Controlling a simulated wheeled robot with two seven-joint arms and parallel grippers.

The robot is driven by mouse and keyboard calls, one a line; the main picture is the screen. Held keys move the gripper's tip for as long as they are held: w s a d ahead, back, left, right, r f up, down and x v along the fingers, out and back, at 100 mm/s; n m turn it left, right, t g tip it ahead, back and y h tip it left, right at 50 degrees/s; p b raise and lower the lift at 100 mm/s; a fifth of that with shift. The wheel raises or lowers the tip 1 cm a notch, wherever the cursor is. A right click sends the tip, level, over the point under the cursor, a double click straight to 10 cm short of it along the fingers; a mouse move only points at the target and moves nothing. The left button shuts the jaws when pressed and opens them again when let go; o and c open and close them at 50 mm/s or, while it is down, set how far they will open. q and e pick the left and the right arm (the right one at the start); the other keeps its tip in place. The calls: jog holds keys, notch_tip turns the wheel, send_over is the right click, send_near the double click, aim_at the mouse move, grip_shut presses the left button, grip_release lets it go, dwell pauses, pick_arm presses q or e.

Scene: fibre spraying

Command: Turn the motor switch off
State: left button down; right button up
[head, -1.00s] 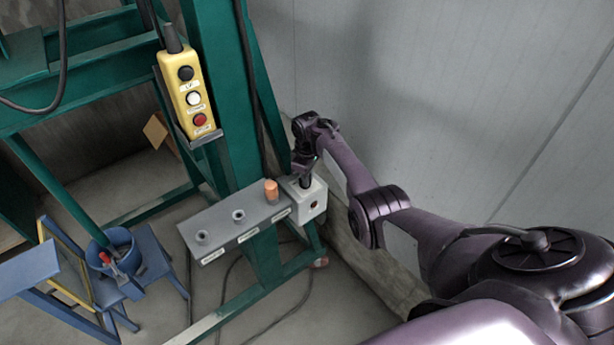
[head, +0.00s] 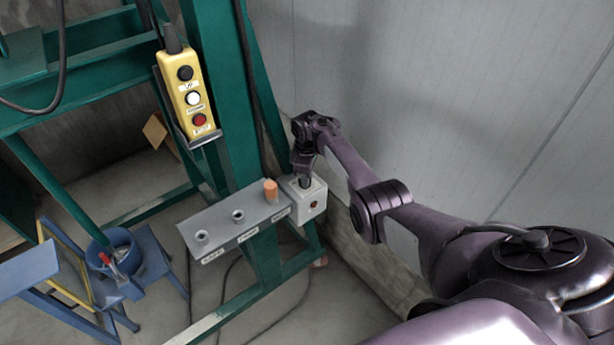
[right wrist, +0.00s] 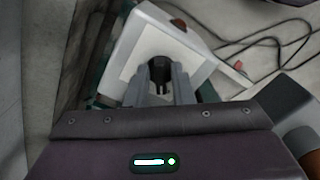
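The motor switch is a light grey box (head: 311,203) with a black knob on its top face and a small red part on its front. It sits at the right end of a grey panel. My right gripper (head: 305,181) points down onto the top of the box. In the right wrist view, the box (right wrist: 134,62) lies under my right gripper (right wrist: 160,88), whose two grey fingers stand on either side of the black knob (right wrist: 159,68), seemingly touching it. The fingers partly hide the knob, so its exact setting is unclear. My left gripper is not in view.
The grey panel (head: 221,221) carries an orange cylinder (head: 271,191) and two round sockets. A yellow pendant (head: 188,95) with three buttons hangs on the green frame (head: 214,45). A blue bucket (head: 112,252) stands lower left. A grey wall (head: 440,90) closes the right side.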

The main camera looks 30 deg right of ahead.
jog(key=shift+o, duration=1)
notch_tip(320, 180, up, 8)
jog(key=shift+f, duration=0.1)
